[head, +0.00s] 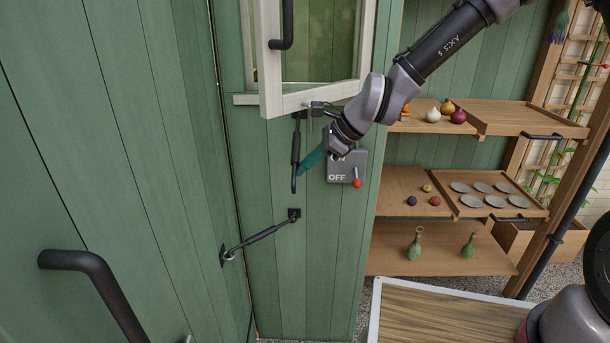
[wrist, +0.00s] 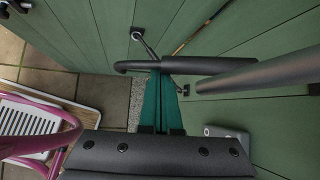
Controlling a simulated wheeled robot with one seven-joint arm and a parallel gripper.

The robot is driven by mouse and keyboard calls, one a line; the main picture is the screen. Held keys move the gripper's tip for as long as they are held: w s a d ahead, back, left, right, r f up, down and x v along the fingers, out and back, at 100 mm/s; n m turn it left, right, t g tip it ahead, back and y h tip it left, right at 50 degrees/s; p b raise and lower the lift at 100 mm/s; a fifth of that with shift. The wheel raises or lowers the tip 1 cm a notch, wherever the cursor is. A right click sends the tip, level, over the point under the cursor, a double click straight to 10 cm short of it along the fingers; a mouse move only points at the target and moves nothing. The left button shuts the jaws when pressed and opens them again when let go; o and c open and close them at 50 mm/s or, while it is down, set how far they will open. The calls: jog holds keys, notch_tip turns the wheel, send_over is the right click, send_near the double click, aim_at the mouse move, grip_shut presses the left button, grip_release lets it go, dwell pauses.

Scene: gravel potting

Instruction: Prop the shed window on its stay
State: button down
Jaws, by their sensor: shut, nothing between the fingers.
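The shed window (head: 314,99) has a pale frame and a dark handle (head: 283,28), and stands swung out from its opening. A dark stay (head: 295,157) hangs down roughly upright below the window's lower edge. My gripper (head: 303,170), with teal fingers, is shut and empty, just right of the stay's lower part. In the wrist view the teal fingertips (wrist: 162,82) point at a dark bar (wrist: 140,66), apparently the stay, crossing at their tips. I cannot tell whether they touch. A thicker grey bar (wrist: 260,73) lies to the right; I cannot tell what it is.
A grey switch box (head: 345,172) marked OFF, with a red-tipped lever (head: 357,183), is close right of my gripper. A green door with a handle (head: 90,275) stands left, joined to the wall by a low hook (head: 262,234). Shelves (head: 410,185) stand to the right.

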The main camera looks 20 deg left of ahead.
notch_tip(320, 180, up, 8)
jog(key=s+m+g, duration=0.1)
jog(key=g, duration=0.2)
jog(key=shift+s+d+r+m+h, duration=0.2)
jog(key=shift+s+m+h, duration=0.1)
jog(key=shift+m+h, duration=0.1)
jog(key=shift+a+r, duration=0.1)
jog(key=shift+r, duration=0.05)
